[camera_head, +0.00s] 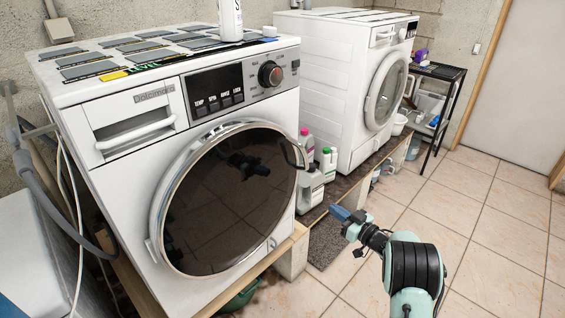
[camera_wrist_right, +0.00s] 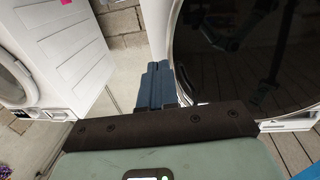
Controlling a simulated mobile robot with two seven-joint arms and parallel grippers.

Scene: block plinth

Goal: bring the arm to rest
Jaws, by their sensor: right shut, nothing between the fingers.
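My right gripper (camera_head: 343,215) is shut and empty, in the air in front of the plinth, right of the near washing machine (camera_head: 136,128). Its blue fingers lie side by side in the right wrist view (camera_wrist_right: 155,85). The near machine's round dark door (camera_head: 232,200) appears closed, and its handle (camera_head: 294,155) is to the upper left of my gripper. My gripper looks apart from the machine. My left gripper is not in view.
A second white machine (camera_head: 325,70) stands behind on the plinth. Bottles (camera_head: 308,180) stand between the machines. A black rack (camera_head: 440,90) stands at the back right. The tiled floor (camera_head: 480,225) at the right is clear.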

